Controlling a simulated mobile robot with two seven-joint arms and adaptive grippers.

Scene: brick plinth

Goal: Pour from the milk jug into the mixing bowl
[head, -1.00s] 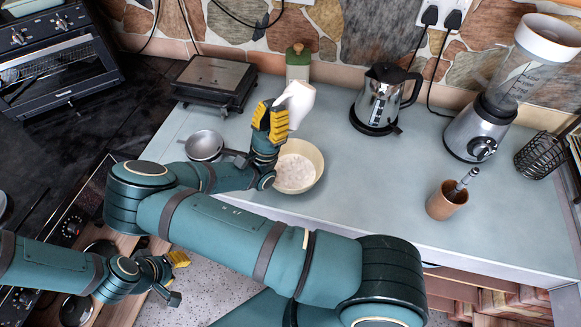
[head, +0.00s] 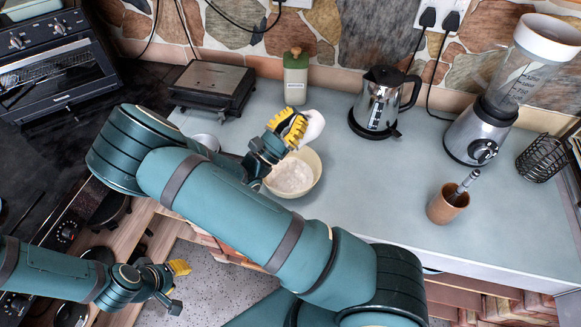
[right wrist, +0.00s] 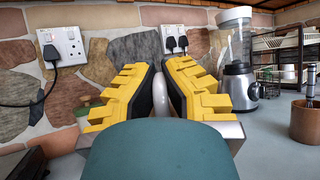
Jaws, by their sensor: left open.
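The white milk jug (head: 315,126) is above the far edge of the cream mixing bowl (head: 314,160), with part of it hidden behind my right gripper (head: 291,127). That gripper's yellow fingers are shut on the jug. In the right wrist view, a narrow strip of the white jug (right wrist: 160,103) shows between the fingers. The jug looks tilted; its spout and any stream are hidden. The bowl stands on the counter with white contents in it. My left gripper (head: 180,285) is open and empty at the lower left, away from the bowl.
A blender (head: 487,125), a brown cup (head: 446,204) and a wire basket (head: 541,158) stand further right. A grill (head: 211,87) and a pan (head: 205,141) are left.

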